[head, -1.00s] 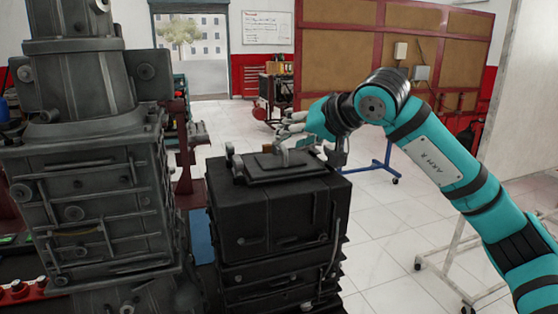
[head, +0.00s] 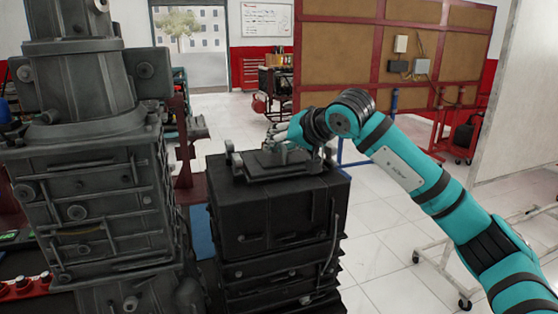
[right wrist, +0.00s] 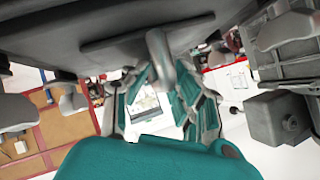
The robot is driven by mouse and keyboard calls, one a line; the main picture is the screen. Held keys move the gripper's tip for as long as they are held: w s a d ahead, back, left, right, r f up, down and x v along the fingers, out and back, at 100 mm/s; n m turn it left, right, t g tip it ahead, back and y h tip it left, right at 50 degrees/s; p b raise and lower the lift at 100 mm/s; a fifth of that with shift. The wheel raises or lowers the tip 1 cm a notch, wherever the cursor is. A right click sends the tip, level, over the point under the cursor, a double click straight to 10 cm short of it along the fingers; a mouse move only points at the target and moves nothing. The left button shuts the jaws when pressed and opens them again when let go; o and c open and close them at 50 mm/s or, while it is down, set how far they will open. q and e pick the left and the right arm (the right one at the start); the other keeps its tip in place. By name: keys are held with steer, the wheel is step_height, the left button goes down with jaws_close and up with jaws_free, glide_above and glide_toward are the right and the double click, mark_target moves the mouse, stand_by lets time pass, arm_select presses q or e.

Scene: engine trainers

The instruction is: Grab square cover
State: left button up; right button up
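The square cover (head: 262,166) is a dark flat plate with a raised upright handle, on top of the black engine block (head: 270,212). My right gripper (head: 284,140) reaches in from the right, low over the cover at its handle. In the right wrist view, the cover's underside-up plate (right wrist: 110,38) fills the top and its grey handle (right wrist: 160,57) hangs between the spread fingers of my right gripper (right wrist: 162,98). The fingers look open; contact with the handle cannot be made out. My left gripper is not in view.
A tall grey engine (head: 95,185) stands close on the left. A brown panel board on a red frame (head: 335,50) stands behind my right arm, and a wheeled stand (head: 440,262) is at the lower right. The tiled floor between is mostly clear.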

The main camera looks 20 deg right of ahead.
jaws_close()
steer(key=shift+r, duration=0.15)
